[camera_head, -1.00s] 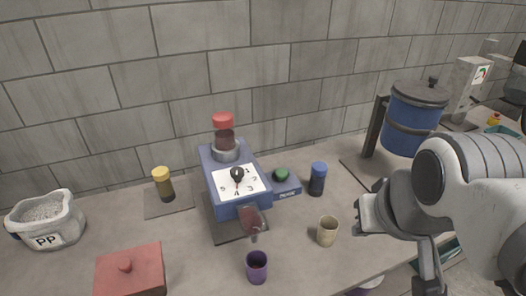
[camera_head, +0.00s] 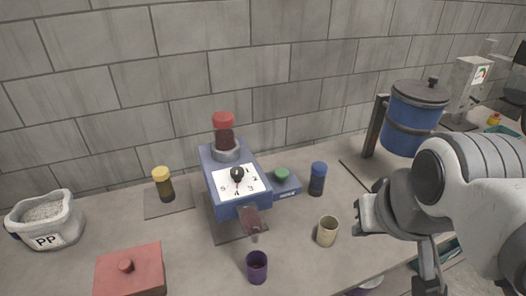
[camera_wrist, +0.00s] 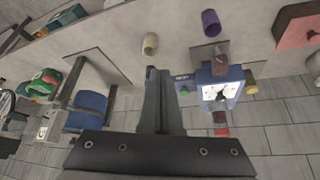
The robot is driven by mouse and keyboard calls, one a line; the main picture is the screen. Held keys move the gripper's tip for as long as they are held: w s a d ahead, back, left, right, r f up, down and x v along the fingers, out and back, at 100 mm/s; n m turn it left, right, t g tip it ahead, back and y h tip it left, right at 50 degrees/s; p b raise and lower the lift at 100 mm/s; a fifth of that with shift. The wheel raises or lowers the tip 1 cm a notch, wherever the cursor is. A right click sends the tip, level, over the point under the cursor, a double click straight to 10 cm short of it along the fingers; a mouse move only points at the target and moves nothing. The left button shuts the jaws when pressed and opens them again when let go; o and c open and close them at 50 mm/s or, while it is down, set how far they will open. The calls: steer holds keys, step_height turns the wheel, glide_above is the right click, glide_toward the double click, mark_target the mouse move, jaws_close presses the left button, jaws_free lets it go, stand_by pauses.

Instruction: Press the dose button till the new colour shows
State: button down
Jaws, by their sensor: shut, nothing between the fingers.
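The blue dosing machine (camera_head: 228,183) stands on the counter with a white numbered dial (camera_head: 238,182) and a dark pointer knob. A red-capped jar (camera_head: 224,133) with dark red contents sits upside down on top. A reddish see-through spout (camera_head: 250,221) slopes from its front. The green dose button (camera_head: 281,174) is on a blue block at its right side. A purple cup (camera_head: 257,267) stands in front of the spout; its inside is too small to judge. My gripper (camera_head: 364,214) is shut and empty, right of the button and apart from it. The wrist view shows the closed fingers (camera_wrist: 157,74).
A blue-capped jar (camera_head: 318,179) and a beige cup (camera_head: 327,231) stand between the machine and my gripper. A yellow-capped jar (camera_head: 163,184), a red box (camera_head: 130,271) and a PP sack (camera_head: 46,220) are left. A blue drum (camera_head: 414,117) stands behind my arm.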

steer(key=w+a+r+y+p, duration=0.2)
steer(key=w+a+y, duration=0.1)
steer(key=w+a, duration=0.35)
steer(key=m+t+y+p, duration=0.1)
steer(key=m+t+p, duration=0.2)
steer(key=p, duration=0.2)
glide_above(283, 175)
step_height(283, 175, down, 4)
steer(key=shift+w+f, duration=0.1)
steer(key=shift+f, duration=0.05)
step_height(283, 175, down, 7)
steer(key=b, duration=0.6)
steer(key=shift+f, duration=0.15)
steer(key=shift+f+b, duration=0.75)
steer(key=shift+b, duration=0.15)
